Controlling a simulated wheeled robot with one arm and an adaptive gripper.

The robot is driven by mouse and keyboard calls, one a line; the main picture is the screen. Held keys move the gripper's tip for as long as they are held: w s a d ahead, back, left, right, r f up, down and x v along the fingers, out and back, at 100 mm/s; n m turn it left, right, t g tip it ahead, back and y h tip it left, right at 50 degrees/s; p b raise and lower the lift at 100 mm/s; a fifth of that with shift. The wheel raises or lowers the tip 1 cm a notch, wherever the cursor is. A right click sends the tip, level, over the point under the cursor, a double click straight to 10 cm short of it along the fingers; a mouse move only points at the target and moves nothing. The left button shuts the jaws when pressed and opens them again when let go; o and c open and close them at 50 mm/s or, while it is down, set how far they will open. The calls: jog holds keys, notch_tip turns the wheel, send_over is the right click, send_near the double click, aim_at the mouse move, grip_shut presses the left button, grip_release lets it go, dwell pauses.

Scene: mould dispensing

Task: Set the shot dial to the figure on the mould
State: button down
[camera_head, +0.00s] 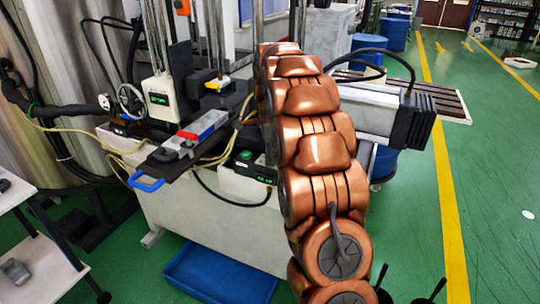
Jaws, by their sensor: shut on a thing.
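The mould appears to be the grey block with a red end and a blue end (208,126), lying on a dark slide with a blue handle (147,183). No figure on it can be read. A low control box with a green button (246,155) and a small green display (263,179) stands right of the slide, partly behind my copper arm. Another control box with a green display (159,99) stands farther back at the left. The display figures are too small to read. I cannot make out the shot dial. My arm rises across the middle, and my gripper is hidden behind it.
A metal handwheel (130,99) and cables crowd the machine's left side. A blue tray (218,273) lies on the floor in front. A white shelf cart (40,262) stands at left. A black motor (411,121) sticks out at right. The green floor at right is largely clear.

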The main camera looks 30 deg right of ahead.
jog(key=c, duration=0.8)
grip_release()
jog(key=shift+f, duration=0.1)
jog(key=shift+r, duration=6.05)
